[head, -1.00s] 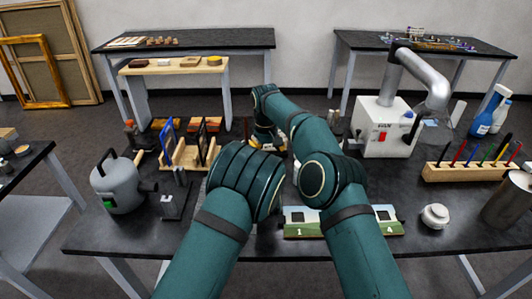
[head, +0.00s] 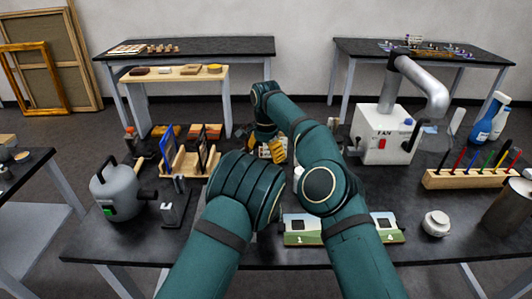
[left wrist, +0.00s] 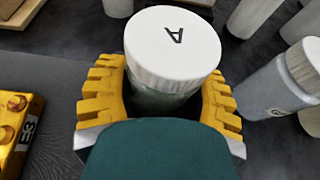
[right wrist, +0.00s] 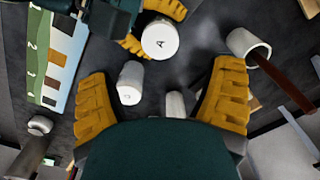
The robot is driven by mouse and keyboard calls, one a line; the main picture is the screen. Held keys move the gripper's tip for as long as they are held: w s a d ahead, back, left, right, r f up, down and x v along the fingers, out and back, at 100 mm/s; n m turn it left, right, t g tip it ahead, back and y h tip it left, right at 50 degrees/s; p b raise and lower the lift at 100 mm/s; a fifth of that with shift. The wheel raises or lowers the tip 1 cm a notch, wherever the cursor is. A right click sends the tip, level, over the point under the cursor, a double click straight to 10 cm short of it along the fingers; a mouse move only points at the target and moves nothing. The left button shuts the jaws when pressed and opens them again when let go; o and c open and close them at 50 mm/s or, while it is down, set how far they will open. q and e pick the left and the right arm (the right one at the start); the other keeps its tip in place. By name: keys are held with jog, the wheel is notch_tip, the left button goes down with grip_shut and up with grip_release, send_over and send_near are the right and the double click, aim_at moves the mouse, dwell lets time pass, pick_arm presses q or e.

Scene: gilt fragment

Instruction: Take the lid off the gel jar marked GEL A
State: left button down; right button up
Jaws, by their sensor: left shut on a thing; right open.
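The gel jar has a white lid marked A (left wrist: 172,45) and a clear body, partly hidden below the lid. My left gripper (left wrist: 163,88) is shut around the jar's body, with a yellow finger on each side. In the right wrist view the lid (right wrist: 160,40) shows at the top, between the left gripper's fingers. My right gripper (right wrist: 163,80) is open and empty, with the lid beyond its fingertips. In the head view my right gripper's yellow fingers (head: 272,149) point down over the table. My left gripper is hidden there behind my arms.
A second white-lidded jar (left wrist: 278,85) stands close to the right of the held jar. A gold block marked E3 (left wrist: 15,120) lies left. A fan unit (head: 385,135) and a picture strip (head: 302,236) are on the table.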

jog(key=shift+f, duration=3.95)
jog(key=c, duration=1.3)
jog(key=n, duration=1.1)
jog(key=shift+n, duration=0.4)
jog(key=n, duration=0.4)
jog(key=shift+n, duration=0.3)
